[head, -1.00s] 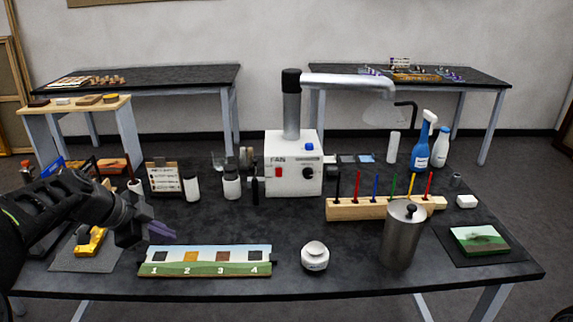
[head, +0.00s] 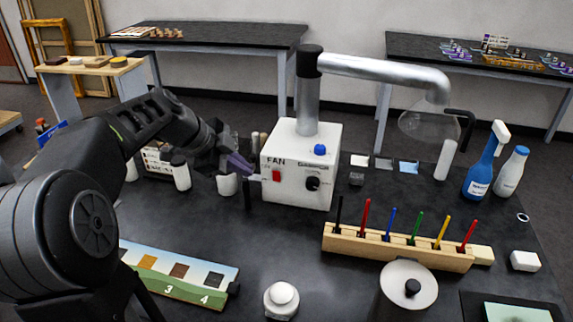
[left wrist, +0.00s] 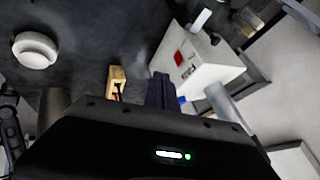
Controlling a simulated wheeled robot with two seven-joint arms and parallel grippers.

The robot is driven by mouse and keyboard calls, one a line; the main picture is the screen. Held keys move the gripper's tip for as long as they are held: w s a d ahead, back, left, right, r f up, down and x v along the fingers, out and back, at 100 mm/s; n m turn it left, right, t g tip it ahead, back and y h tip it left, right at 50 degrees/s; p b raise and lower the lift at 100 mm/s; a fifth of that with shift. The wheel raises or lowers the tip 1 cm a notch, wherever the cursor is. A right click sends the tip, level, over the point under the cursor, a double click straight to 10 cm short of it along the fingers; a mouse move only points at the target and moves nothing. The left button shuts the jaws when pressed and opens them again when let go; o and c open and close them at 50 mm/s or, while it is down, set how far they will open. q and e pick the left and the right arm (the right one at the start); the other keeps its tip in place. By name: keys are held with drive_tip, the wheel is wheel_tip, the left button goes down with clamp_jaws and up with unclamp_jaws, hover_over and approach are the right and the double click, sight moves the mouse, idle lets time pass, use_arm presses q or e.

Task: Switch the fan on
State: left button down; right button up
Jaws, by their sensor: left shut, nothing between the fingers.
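The fan unit (head: 300,165) is a white box marked FAN with a red switch (head: 276,175), a black knob (head: 312,183) and a blue button (head: 320,149). A metal duct (head: 380,72) rises from its top and runs right to a clear hood. My left gripper (head: 245,166) is shut and empty, its purple fingertips at the left side of the box front, close to the red switch. I cannot tell whether they touch. In the left wrist view the box (left wrist: 205,72) and red switch (left wrist: 179,57) show beyond the fingers (left wrist: 161,88). My right gripper is not in view.
A wooden rack (head: 398,247) with several coloured sticks stands right of the box. A metal canister (head: 408,285) and a white round jar (head: 281,298) stand in front. Small bottles (head: 180,172) stand left of the box.

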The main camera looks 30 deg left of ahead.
use_arm(q)
drive_tip(key=p, duration=0.5)
approach(279, 174)
drive_tip(key=shift+s+f+x, duration=0.25)
drive_tip(key=shift+s+x, duration=0.15)
drive_tip(key=shift+x, duration=2.65)
drive_tip(key=shift+d, duration=0.1)
drive_tip(key=shift+w+r+b, duration=0.1)
drive_tip(key=shift+w+b, duration=0.25)
drive_tip(key=shift+b, duration=0.55)
drive_tip(key=shift+r, duration=0.15)
